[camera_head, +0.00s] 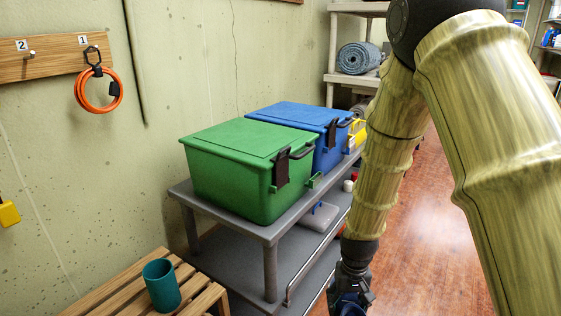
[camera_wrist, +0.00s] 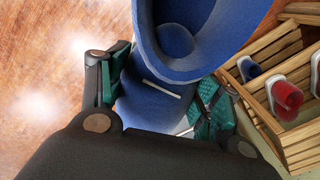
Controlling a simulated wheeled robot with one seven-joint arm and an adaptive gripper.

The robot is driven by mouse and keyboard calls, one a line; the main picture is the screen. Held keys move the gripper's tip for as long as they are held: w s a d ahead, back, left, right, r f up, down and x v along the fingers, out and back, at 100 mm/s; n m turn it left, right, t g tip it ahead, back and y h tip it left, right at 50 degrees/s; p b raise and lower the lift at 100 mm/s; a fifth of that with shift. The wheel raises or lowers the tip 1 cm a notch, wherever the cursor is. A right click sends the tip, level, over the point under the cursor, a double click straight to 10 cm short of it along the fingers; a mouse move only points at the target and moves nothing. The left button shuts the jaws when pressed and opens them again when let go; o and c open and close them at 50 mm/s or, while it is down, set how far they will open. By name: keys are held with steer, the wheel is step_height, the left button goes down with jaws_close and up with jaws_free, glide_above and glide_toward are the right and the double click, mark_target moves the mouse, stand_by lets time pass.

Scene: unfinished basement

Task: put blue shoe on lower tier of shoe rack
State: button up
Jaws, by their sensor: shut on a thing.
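My gripper (camera_wrist: 163,88) is shut on the blue shoe (camera_wrist: 150,105), with one green finger pad on each side of it. The shoe fills the upper middle of the wrist view, its dark blue opening towards the top. In the head view my gripper (camera_head: 352,296) is at the bottom, right of the grey shelf, and only a bit of blue shows there. A wooden slatted rack (camera_wrist: 292,138) is at the right of the wrist view, apart from the held shoe. On it are a shoe with a red part (camera_wrist: 286,95) and one with a blue part (camera_wrist: 249,69).
A slatted wooden top (camera_head: 135,290) with a teal cup (camera_head: 161,284) is at the lower left. Green (camera_head: 235,150) and blue bins (camera_head: 295,117) stand on the grey shelf (camera_head: 262,232). Reddish wooden floor (camera_head: 425,215) is open on the right.

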step_height(320, 180, up, 11)
steer(key=s+p, duration=0.2)
steer(key=p, duration=1.5)
steer(key=shift+r, duration=0.2)
steer(key=shift+r, duration=0.1)
